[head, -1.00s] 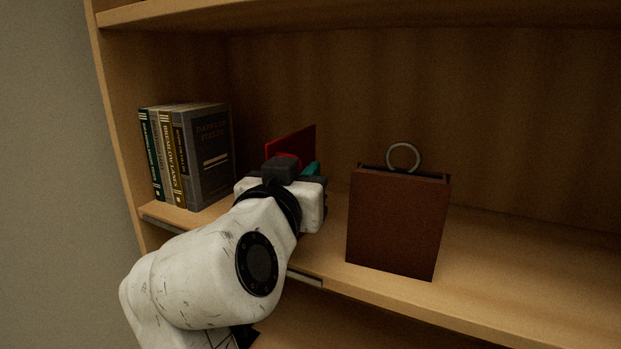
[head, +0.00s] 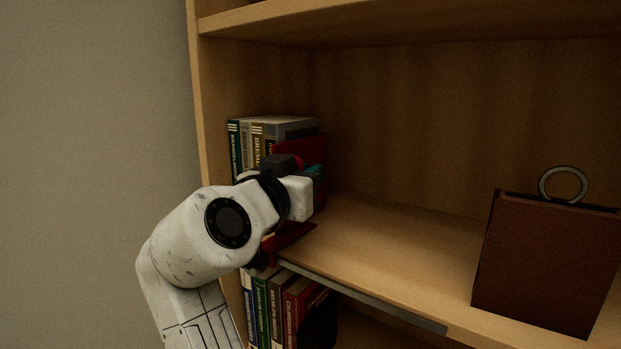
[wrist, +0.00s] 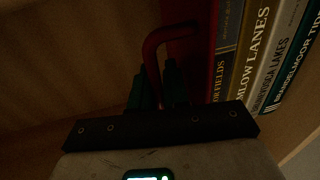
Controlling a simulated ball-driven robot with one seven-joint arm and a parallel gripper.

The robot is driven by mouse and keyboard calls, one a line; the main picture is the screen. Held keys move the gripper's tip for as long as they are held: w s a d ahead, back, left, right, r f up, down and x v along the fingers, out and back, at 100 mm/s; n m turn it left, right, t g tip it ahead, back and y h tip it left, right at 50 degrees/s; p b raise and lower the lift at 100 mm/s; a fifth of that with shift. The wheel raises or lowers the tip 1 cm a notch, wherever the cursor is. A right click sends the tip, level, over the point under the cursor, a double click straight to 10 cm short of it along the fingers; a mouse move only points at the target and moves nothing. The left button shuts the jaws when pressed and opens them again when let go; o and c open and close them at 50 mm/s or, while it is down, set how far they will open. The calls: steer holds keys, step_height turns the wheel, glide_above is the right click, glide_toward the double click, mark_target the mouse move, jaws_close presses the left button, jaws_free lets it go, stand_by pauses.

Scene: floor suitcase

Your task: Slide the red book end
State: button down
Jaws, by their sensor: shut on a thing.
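The red book end (head: 311,148) stands upright on the shelf, at the right side of the row of books (head: 262,128). Its flat red foot (head: 290,237) shows below my gripper at the shelf's front edge. My gripper (head: 315,175) is shut on the book end's red handle. In the wrist view, the teal fingers (wrist: 160,88) are around the bent red handle (wrist: 152,48). The red plate (wrist: 187,62) there lies right beside the nearest book, with little or no gap. My wrist hides part of the plate and the books in the head view.
A brown case (head: 545,262) with a ring handle stands at the right of the shelf. The shelf board (head: 400,240) between it and the book end is clear. A metal rail (head: 360,295) runs along the front edge. More books (head: 275,310) stand on the lower shelf.

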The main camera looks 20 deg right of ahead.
steer(key=c, duration=1.5)
jaws_free()
steer(key=shift+a, duration=0.1)
steer(key=b+v, duration=0.1)
steer(key=v, duration=0.9)
steer(key=shift+s+a, duration=0.25)
steer(key=shift+s, duration=0.05)
